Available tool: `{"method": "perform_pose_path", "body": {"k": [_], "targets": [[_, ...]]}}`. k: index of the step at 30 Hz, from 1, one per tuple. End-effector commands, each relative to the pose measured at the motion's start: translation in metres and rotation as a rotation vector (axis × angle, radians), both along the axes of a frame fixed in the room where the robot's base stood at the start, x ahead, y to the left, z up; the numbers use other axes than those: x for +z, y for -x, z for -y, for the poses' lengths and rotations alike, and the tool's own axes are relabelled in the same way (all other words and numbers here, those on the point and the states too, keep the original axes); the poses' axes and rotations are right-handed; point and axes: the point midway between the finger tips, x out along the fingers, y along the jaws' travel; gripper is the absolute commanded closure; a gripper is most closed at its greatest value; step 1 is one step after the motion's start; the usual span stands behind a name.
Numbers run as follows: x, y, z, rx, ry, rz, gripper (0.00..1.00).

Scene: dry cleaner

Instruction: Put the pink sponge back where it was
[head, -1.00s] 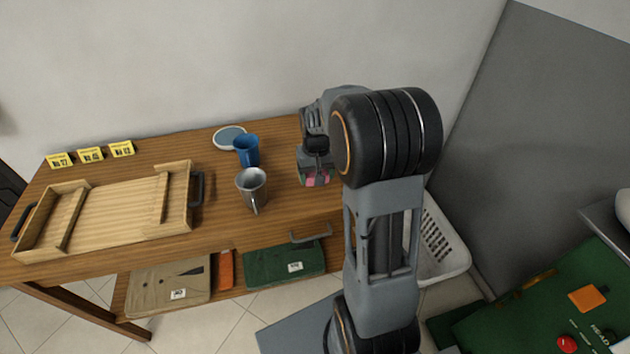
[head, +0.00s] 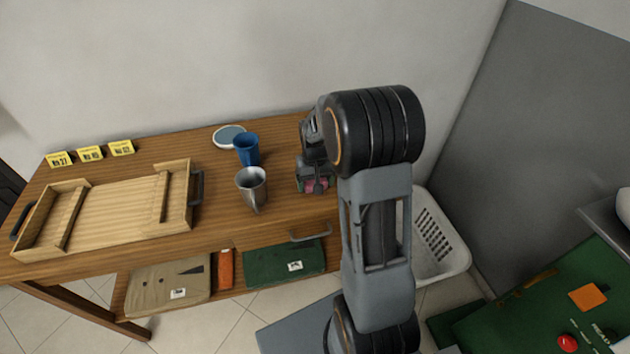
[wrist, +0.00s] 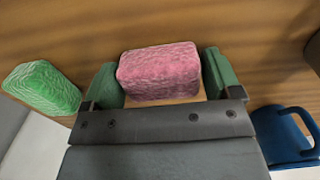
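The pink sponge (wrist: 160,73) sits between the two green fingertips of my gripper (wrist: 163,80) in the wrist view, its sides against or very close to them. My gripper (head: 315,186) appears shut on it, low over the right end of the wooden table (head: 225,222). In the head view only a small part of the pink sponge (head: 314,185) shows between the fingers. I cannot tell whether it touches the tabletop. A green sponge (wrist: 42,87) lies left of my gripper in the wrist view; I cannot make it out in the head view.
A blue cup (head: 247,150) and a metal cup (head: 252,188) stand left of my gripper. Behind them lies a round coaster (head: 229,136). A wooden tray (head: 115,212) and yellow tags (head: 90,153) fill the left side. A white basket (head: 440,240) stands right of the table.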

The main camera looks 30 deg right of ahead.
Motion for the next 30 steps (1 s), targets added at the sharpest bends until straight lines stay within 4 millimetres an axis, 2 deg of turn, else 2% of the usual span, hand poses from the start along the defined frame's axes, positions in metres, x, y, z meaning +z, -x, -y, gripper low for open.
{"method": "perform_pose_path", "body": {"k": [1, 4, 11, 15, 30], "targets": [[0.0, 0.0, 0.0, 0.0, 0.0, 0.0, 0.11], [0.0, 0.0, 0.0, 0.0, 0.0, 0.0, 0.02], [0.001, 0.0, 0.0, 0.0, 0.0, 0.0, 0.01], [0.009, 0.0, 0.0, 0.0, 0.0, 0.001, 0.01], [0.098, 0.0, 0.0, 0.0, 0.001, 0.004, 0.01]]}}
